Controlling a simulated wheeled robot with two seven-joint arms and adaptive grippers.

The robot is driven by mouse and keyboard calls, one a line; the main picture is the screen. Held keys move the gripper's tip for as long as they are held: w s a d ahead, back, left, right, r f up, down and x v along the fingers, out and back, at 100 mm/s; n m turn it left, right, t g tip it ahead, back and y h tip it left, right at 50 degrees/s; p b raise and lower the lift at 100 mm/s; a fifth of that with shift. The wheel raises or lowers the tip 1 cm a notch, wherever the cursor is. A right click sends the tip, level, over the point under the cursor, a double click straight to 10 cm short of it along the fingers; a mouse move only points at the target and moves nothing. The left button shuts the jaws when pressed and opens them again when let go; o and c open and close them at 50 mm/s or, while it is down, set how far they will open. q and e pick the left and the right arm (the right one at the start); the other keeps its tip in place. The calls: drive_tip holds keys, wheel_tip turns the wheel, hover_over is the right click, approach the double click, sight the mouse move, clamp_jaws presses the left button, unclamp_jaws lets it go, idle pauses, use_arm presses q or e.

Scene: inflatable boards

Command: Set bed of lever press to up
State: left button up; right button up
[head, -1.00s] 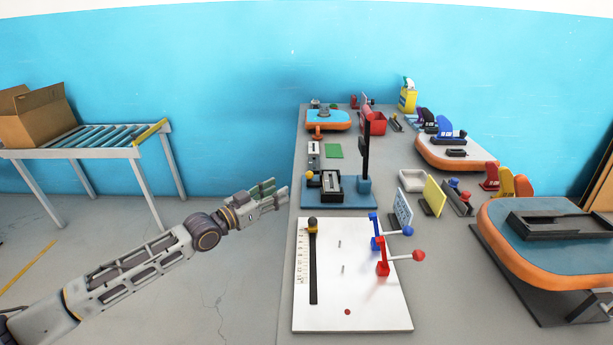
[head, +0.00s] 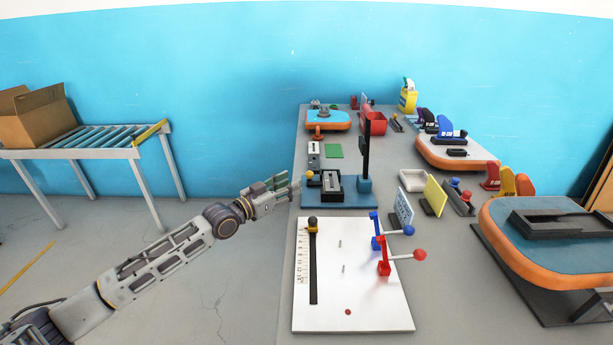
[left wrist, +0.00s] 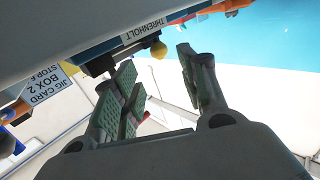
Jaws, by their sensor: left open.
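The lever press appears to be the device with a blue base (head: 345,197) and a tall black column (head: 366,150) on the table's left side. A black bed-like frame with a grey block (head: 331,182) sits on the base. A yellow ball knob (head: 310,174) is at its left; the wrist view shows a yellow ball (left wrist: 158,49) beyond my fingers, beside a THRENHOLT label (left wrist: 143,31). My left gripper (head: 285,188) is open and empty, just left of the base at the table edge. It also shows open in the wrist view (left wrist: 158,82). My right gripper is not in view.
A white board (head: 350,305) with a black slider, a blue lever (head: 375,228) and a red lever (head: 384,262) lies in front of the press. A blue-grey card (head: 402,208) and a yellow card (head: 433,195) stand to the right.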

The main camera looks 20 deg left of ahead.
sight(307, 174)
use_arm(q)
drive_tip(key=shift+w+d, duration=0.25)
drive_tip(key=shift+w, duration=0.3)
drive_tip(key=shift+x, duration=0.8)
drive_tip(key=shift+b+x, duration=0.35)
drive_tip(key=shift+x, duration=2.2)
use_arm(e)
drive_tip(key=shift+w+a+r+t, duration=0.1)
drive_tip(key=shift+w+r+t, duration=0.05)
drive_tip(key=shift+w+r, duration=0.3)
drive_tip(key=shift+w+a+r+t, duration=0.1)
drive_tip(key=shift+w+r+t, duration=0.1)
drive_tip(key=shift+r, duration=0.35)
use_arm(q)
clamp_jaws()
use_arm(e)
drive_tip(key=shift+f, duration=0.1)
